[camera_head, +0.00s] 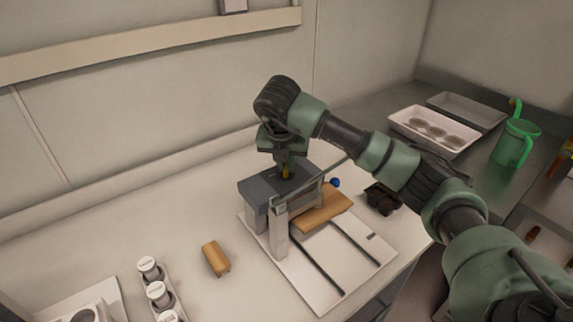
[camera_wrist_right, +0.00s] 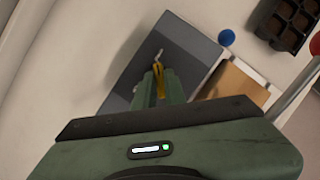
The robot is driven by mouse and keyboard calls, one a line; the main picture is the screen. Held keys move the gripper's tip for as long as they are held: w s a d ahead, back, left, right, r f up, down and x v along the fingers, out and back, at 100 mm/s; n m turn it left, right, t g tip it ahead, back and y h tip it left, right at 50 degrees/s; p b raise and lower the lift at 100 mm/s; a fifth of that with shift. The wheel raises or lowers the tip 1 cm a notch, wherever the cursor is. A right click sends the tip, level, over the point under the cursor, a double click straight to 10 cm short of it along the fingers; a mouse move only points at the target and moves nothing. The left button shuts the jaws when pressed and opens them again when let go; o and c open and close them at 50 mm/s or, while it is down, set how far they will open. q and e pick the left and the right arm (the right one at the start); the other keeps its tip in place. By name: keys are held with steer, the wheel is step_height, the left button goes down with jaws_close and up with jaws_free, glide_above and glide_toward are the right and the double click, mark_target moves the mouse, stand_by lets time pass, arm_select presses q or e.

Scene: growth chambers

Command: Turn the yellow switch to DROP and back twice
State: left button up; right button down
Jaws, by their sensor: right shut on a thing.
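The yellow switch (camera_head: 286,174) sits on top of a dark grey box (camera_head: 252,190) on the white worktop. My right gripper (camera_head: 284,165) comes down from above and is shut on the switch. In the right wrist view, the yellow switch (camera_wrist_right: 159,80) shows between the green fingers (camera_wrist_right: 160,88), on the grey box top (camera_wrist_right: 185,42). A small pale mark shows just beyond the fingers. No DROP label can be read, and the switch's exact angle is hard to tell. My left gripper is not in view.
The box stands on a white slotted board (camera_head: 325,275) with a wooden block (camera_head: 322,212) and metal frame. A blue knob (camera_head: 335,183) and dark cell tray (camera_head: 383,198) are to the right. A loose wooden block (camera_head: 215,258) and white-capped jars (camera_head: 158,292) stand left.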

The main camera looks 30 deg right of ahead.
steer(key=shift+w+r, duration=0.1)
steer(key=shift+r, duration=0.05)
steer(key=c, duration=1.5)
jaws_free()
steer(key=b+v, duration=0.1)
steer(key=v, duration=0.6)
steer(key=shift+s+r, duration=0.25)
steer(key=shift+r, duration=0.05)
